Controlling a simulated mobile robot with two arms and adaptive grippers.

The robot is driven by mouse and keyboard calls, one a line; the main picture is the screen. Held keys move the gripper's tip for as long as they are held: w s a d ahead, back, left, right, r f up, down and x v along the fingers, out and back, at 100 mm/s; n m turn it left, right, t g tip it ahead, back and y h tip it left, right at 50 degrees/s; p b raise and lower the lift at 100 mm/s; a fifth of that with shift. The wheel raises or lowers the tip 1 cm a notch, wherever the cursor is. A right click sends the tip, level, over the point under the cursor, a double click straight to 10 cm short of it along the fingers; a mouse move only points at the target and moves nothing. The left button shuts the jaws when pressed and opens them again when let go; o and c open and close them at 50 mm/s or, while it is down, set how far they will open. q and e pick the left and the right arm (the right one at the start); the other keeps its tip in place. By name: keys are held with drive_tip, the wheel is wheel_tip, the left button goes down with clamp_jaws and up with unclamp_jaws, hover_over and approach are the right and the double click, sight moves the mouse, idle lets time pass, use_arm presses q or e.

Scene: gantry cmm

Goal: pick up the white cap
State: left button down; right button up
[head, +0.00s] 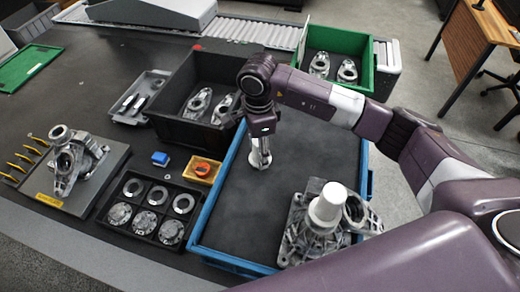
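The white cap (327,203) looks like a pale, slightly tapered cylinder. It stands upright on or just in front of a grey metal housing (300,232) at the near right of the blue-rimmed tray. My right gripper (260,163) points down over the dark floor of the tray, left of and beyond the cap and clear of it. Its fingers look close together, but I cannot tell whether they are shut. Nothing shows between them. My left gripper is not in view.
The blue-rimmed tray (200,222) has bare floor around my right gripper. A black bin (180,85) with metal parts stands behind left. A yellow box (203,168), a blue block (160,158) and a black parts tray (118,222) lie left. A green bin (366,47) stands behind.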

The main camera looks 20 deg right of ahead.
drive_tip(key=c, duration=1)
